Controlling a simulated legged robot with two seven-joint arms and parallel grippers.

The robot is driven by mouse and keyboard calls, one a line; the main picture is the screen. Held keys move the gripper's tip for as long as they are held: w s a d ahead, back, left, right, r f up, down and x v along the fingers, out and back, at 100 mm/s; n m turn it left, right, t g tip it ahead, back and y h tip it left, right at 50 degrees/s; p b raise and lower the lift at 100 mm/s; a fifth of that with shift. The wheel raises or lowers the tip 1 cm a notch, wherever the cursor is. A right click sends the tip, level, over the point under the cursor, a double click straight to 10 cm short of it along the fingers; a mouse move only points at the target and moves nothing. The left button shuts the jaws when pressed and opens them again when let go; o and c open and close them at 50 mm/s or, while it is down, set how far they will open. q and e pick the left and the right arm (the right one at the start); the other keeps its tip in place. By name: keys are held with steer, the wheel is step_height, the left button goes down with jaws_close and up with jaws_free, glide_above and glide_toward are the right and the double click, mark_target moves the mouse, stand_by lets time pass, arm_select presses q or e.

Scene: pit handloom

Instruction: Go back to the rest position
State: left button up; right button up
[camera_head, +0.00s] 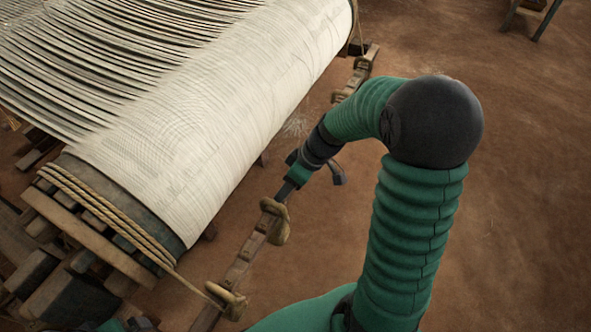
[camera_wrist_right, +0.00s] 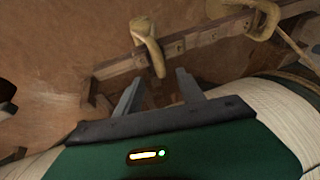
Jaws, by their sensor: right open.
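My right arm comes up from the bottom of the head view and bends over at a dark elbow joint. It reaches down and left to my right gripper (camera_head: 284,191), which is small and partly hidden there, over a wooden rail (camera_head: 237,272) beside the loom. In the right wrist view the two grey fingers of the gripper (camera_wrist_right: 158,88) stand apart with nothing between them. I cannot tell whether the fingers touch the rail. My left gripper does not show.
The loom's big roll of pale threads (camera_head: 200,135) lies close to the left of my right forearm. Rope (camera_head: 105,215) wraps its near end, and a cord runs to another loop (camera_head: 228,298) on the rail. Bare brown floor (camera_head: 530,190) is open on the right.

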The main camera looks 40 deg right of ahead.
steer(key=p+v, duration=0.1)
steer(key=v, duration=0.6)
steer(key=s+a+f+m+g+h, duration=0.1)
steer(key=s+a+f+m+h, duration=0.15)
steer(key=a, duration=0.35)
steer(key=s+a+f+m+h, duration=0.1)
steer(key=s+a+f, duration=0.15)
steer(key=a, duration=0.45)
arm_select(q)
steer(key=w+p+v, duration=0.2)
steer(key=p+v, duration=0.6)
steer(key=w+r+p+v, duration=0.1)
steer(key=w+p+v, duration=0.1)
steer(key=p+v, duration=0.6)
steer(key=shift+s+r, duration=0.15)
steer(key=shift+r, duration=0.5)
arm_select(e)
steer(key=w+v, duration=0.3)
steer(key=v, duration=1.2)
steer(key=shift+w+a+r, duration=0.25)
steer(key=shift+w+r, duration=0.1)
steer(key=shift+r, duration=0.05)
steer(key=shift+m, duration=0.25)
